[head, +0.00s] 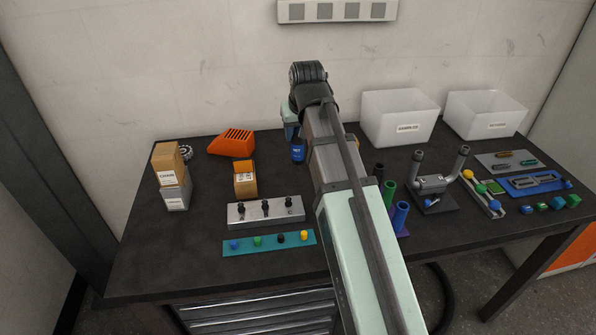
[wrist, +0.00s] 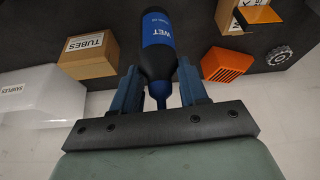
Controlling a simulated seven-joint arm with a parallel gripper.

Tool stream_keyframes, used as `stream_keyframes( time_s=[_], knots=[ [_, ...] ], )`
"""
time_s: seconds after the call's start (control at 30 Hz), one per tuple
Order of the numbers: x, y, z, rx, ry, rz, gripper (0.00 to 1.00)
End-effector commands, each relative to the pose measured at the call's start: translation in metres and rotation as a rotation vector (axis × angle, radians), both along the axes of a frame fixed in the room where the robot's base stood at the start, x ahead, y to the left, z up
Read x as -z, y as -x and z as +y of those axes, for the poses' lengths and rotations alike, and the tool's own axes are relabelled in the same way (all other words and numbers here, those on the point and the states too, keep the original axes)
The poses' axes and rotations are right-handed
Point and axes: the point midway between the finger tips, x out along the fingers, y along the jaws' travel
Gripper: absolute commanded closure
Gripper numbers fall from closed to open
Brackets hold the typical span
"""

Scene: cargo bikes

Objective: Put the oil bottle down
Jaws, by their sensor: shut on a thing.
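The oil bottle (wrist: 157,28) is dark with a blue "WET" label and a blue nozzle, which points back towards my wrist. My gripper (wrist: 157,70) is shut on it, with one blue finger on each side of its neck end. In the head view the bottle's blue lower part (head: 298,153) shows under my gripper near the back of the table. My arm hides much of the gripper there. I cannot tell whether the bottle's base touches the table.
An orange slotted block (head: 232,143) and an open cardboard box (head: 245,180) stand left of the bottle. A "TUBES" box (wrist: 88,54) and a "SAMPLES" bin (head: 400,117) are on its other side. A switch panel (head: 266,214) lies in front. Dark tabletop (wrist: 200,20) shows around the bottle.

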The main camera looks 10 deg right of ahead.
Motion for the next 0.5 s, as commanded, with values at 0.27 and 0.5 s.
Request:
stream_keyframes(
  time_s=[0.27, 0.5],
  knots=[
    [0.04, 0.002, 0.0, -0.001, 0.0, 0.001, 1.0],
    [0.057, 0.0, 0.0, -0.001, -0.001, -0.001, 1.0]
  ],
)
